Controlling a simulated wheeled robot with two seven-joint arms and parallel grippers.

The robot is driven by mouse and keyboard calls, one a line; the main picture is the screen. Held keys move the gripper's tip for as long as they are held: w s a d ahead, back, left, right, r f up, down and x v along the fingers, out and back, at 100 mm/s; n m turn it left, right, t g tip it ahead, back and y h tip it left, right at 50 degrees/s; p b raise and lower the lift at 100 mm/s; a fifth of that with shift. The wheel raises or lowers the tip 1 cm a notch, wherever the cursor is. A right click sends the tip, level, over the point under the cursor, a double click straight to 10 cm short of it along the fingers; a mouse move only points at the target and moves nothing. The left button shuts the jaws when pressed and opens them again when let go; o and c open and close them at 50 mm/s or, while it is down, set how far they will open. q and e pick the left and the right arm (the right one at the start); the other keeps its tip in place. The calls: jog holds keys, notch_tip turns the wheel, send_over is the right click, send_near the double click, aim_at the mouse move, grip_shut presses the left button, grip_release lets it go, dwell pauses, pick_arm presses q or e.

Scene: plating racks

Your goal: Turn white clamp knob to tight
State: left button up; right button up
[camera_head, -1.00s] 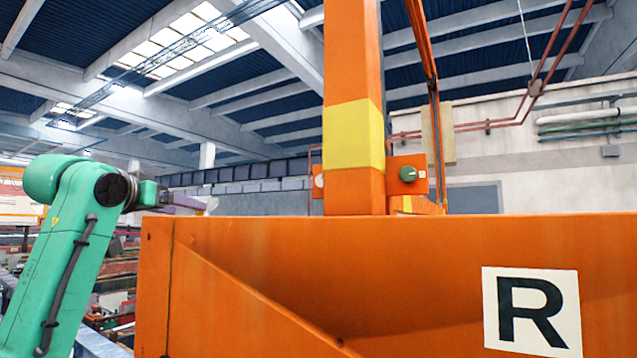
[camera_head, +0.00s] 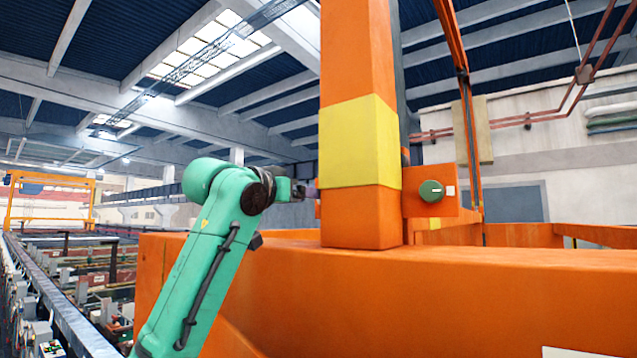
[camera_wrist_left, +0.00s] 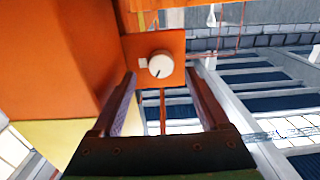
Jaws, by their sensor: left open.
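The white clamp knob (camera_wrist_left: 161,64) shows in the left wrist view, round with a dark pointer line, on an orange plate (camera_wrist_left: 133,47). My left gripper (camera_wrist_left: 160,78) is open; its two fingers stand to either side of the knob's line, with the knob beyond the tips and apparently not touched. In the head view my left gripper (camera_head: 306,191) is at the left side of the orange post (camera_head: 362,217), and I cannot make out the white knob there. A green knob (camera_head: 431,191) sits on an orange plate to the post's right. My right gripper is not in view.
The post has a yellow band (camera_head: 358,143) and rises from a wide orange beam (camera_head: 450,290) in front of me. Rows of racks and equipment (camera_head: 75,275) lie at the lower left. A thinner orange bar (camera_head: 468,130) stands behind the post.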

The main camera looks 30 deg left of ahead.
pick_arm(q)
jog(key=w, duration=0.3)
jog(key=w+p, duration=0.1)
jog(key=shift+w+d+f, duration=0.1)
jog(key=shift+w+d, duration=0.15)
jog(key=shift+d, duration=0.05)
jog(key=shift+s+a, duration=0.2)
jog(key=shift+s, duration=0.45)
jog(key=shift+c, duration=1.2)
jog(key=shift+w, duration=0.1)
jog(key=c, duration=0.5)
jog(key=shift+d, duration=0.1)
grip_shut()
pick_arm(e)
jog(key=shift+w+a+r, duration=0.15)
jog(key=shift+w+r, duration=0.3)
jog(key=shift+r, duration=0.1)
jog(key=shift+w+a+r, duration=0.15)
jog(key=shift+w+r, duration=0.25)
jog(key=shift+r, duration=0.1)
